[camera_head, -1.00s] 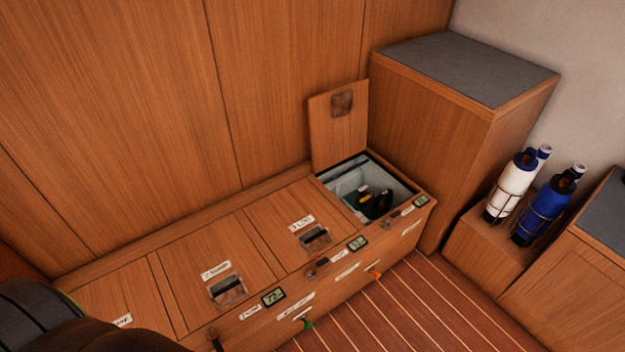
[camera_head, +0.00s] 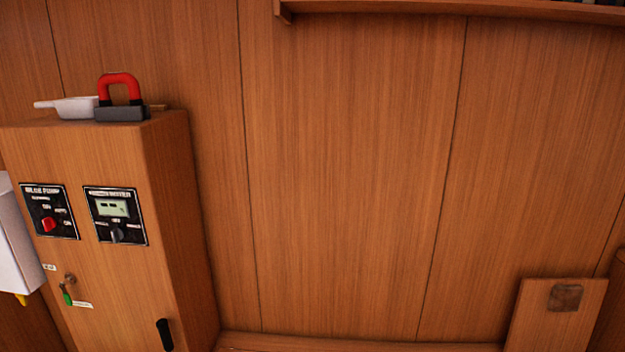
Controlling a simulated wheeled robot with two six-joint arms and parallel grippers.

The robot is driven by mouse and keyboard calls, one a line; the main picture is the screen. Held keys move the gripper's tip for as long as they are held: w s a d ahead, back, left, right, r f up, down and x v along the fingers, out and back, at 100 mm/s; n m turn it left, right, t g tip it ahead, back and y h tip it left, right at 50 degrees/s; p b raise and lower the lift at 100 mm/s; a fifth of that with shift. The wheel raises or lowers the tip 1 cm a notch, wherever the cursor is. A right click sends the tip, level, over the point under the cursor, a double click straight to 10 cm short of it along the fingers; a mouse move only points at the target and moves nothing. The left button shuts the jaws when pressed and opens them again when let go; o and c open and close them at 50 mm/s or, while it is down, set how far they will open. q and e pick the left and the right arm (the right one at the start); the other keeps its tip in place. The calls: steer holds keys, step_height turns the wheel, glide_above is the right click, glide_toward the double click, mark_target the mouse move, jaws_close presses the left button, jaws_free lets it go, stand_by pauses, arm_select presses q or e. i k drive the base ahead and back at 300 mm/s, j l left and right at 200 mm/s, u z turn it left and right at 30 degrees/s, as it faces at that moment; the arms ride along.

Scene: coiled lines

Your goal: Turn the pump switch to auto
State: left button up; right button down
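The bilge pump panel (camera_head: 50,211) is a black plate on the front of a wooden cabinet at the left. Its red knob (camera_head: 48,224) sits low on the plate, with white position labels around it, one of which appears to read AUTO. The small knob makes its exact pointing direction hard to tell. Neither of my grippers shows in the head view, so their state is hidden.
Beside it is a second panel (camera_head: 115,215) with a display and dark knob. A key with a green tag (camera_head: 67,292) hangs below. On the cabinet top (camera_head: 165,123) lie a red-handled object (camera_head: 121,98) and a white scoop (camera_head: 72,107). A white box (camera_head: 15,240) stands at far left.

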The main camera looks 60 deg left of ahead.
mark_target(49, 223)
steer(key=u, duration=3.45)
steer(key=z, duration=0.35)
